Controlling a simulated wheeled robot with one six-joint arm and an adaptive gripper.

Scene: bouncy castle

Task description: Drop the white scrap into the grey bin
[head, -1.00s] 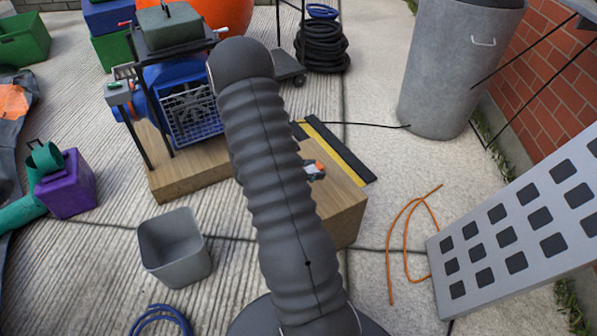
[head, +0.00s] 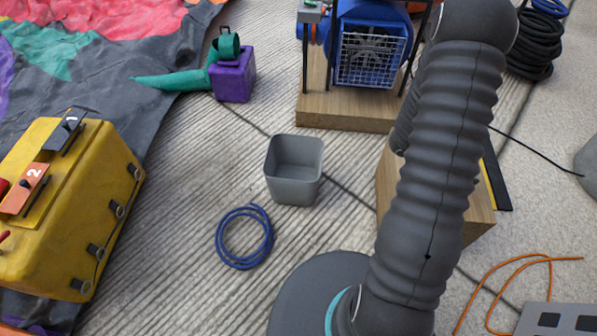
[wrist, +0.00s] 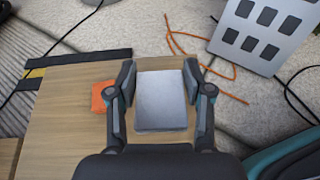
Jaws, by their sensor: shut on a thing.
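The white scrap (wrist: 162,105) is a flat, pale rectangular piece between the two fingers of my gripper (wrist: 161,75) in the wrist view. My gripper is shut on it, above the wooden block (wrist: 60,125). In the head view my own arm hides the gripper and the scrap. The grey bin (head: 296,188) is a small, square, open-topped tub standing on the concrete near the middle of the head view. It looks empty and lies to the left of my arm there.
A blue hose coil (head: 245,237) lies just left of the bin. A yellow case (head: 70,215) and a purple box (head: 233,77) stand further left. A blue caged machine (head: 370,55) on a wooden base is behind. An orange item (wrist: 103,96) lies on the block.

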